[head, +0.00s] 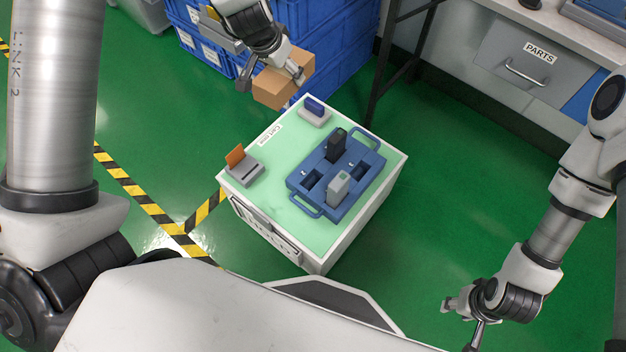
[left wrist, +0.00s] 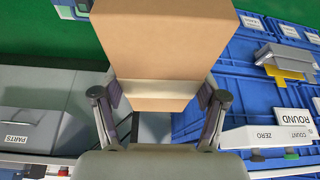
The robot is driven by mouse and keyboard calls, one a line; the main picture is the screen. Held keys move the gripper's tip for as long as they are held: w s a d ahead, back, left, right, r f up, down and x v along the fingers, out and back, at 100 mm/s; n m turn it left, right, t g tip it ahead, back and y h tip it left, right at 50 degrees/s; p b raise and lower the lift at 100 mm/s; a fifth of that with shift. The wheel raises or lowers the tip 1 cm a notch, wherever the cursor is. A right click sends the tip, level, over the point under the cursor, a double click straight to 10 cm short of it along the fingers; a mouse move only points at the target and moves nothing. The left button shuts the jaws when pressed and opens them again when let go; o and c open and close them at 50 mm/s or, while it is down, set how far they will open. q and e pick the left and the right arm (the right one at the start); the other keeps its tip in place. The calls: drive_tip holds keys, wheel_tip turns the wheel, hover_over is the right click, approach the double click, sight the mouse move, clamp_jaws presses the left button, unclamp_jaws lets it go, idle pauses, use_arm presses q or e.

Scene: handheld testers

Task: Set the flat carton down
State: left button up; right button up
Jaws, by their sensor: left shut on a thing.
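The flat carton (head: 284,84) is a plain brown box in the air beyond the far edge of the cart. My left gripper (head: 271,80) is shut on it, one finger at each side. In the left wrist view the carton (left wrist: 165,40) fills the upper middle, with a pale band across its near part, and the left gripper's fingers (left wrist: 160,103) press its sides. Its far side is hidden. My right gripper (head: 462,324) is empty at the lower right, apart from the cart, with its fingers spread.
The white cart (head: 318,262) has a green top (head: 275,192). On it are a blue tray (head: 318,208) with a dark and a grey tester, a grey stand with an orange card (head: 236,155), and a stand with a blue piece (head: 315,105). Blue crates (head: 330,65) stand behind.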

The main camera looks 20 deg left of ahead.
use_arm(q)
drive_tip(key=shift+m, duration=0.6)
drive_tip(key=a+f+b, duration=0.1)
drive_tip(key=f+b, duration=0.6)
drive_tip(key=f, duration=0.1)
drive_tip(key=f+b, duration=0.8)
drive_tip(key=f, duration=0.1)
drive_tip(key=s+a+f+b, duration=0.1)
drive_tip(key=f+b, duration=0.7)
drive_tip(key=f, duration=0.1)
drive_tip(key=shift+s+a+f, duration=0.1)
drive_tip(key=shift+a+f, duration=0.05)
drive_tip(key=shift+a, duration=0.2)
drive_tip(key=shift+r, duration=0.25)
drive_tip(key=shift+c, duration=0.7)
drive_tip(key=shift+f, duration=0.2)
drive_tip(key=o, duration=1.6)
drive_tip(key=shift+h, duration=0.3)
